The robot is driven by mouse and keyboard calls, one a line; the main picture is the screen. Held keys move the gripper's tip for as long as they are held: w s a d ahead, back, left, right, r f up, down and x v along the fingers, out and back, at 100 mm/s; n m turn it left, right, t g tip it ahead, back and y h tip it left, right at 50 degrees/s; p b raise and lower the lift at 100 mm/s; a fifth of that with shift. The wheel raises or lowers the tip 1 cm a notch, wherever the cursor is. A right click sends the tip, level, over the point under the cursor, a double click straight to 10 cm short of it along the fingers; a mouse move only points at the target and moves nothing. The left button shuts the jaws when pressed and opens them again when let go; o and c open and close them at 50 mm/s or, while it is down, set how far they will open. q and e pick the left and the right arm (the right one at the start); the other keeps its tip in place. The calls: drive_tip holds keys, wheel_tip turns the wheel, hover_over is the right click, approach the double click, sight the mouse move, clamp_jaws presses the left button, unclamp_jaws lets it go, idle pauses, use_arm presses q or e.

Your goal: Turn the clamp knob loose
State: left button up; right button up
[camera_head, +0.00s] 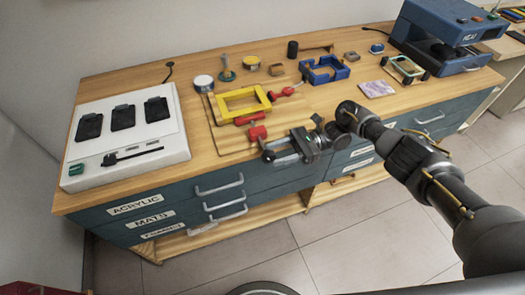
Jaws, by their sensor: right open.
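A yellow frame (226,107) lies on the wooden bench top. A red clamp part (247,119) lies along its front edge, and another red part with a handle (287,91) is at its right. A red knob (258,133) stands in front of the frame, near the bench's front edge. My right gripper (270,152) is open and points left, just in front of the red knob. I cannot tell whether it touches the knob. I see nothing between its fingers. My left gripper is not in view.
A white unit (174,125) with black pads stands left. A blue frame (324,76), small pots and blocks are behind. A blue press (430,40) stands at the far right. Drawer handles (219,188) stick out of the bench front below my gripper.

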sight(263, 157)
drive_tip(key=p+x, duration=0.1)
drive_tip(key=x, duration=0.4)
drive_tip(key=c, duration=0.8)
